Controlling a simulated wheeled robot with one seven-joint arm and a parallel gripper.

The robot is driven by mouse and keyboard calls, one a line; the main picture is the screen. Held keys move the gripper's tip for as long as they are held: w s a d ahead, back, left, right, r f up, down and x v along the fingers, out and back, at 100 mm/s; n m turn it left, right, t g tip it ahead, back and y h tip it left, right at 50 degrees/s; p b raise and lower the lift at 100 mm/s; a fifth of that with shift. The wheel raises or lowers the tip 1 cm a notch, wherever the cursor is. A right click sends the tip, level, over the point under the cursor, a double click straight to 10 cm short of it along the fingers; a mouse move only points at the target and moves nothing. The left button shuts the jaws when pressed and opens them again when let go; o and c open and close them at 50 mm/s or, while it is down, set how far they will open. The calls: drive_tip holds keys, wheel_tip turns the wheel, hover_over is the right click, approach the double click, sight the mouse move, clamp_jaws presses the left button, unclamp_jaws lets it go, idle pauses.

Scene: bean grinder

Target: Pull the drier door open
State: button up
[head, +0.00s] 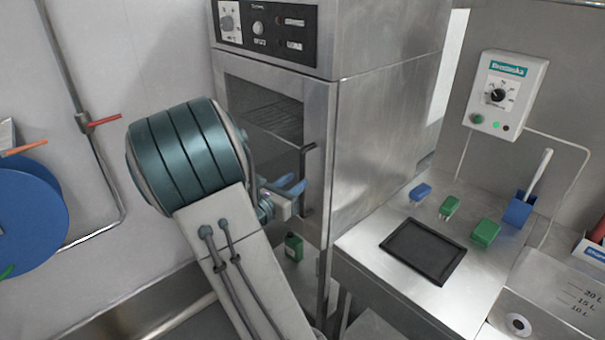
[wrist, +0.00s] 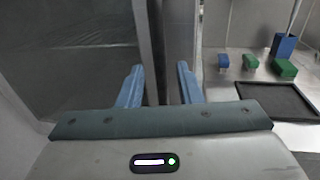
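The drier (head: 385,90) is a tall metal cabinet in the head view. Its door (head: 318,120) has a glass window with racks showing behind it, and looks closed. A black vertical bar handle (head: 304,180) stands on the right side of the door. My gripper (head: 288,189) is beside the handle's lower part, partly hidden by my arm. In the wrist view my gripper (wrist: 160,85) has its two blue fingers wide apart, with a dark vertical strip between and above them. I cannot tell whether this strip is the handle or the door's edge, or whether anything touches.
A steel table (head: 375,237) stands right of the drier, carrying a black tray (head: 423,251) and blue and green brushes. A white control box (head: 507,93) hangs on the wall. A green bottle (head: 293,246) stands below the drier. A blue hose reel (head: 35,220) is at left.

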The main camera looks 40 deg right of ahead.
sight(302, 176)
drive_tip(key=shift+x, duration=2.05)
clamp_jaws()
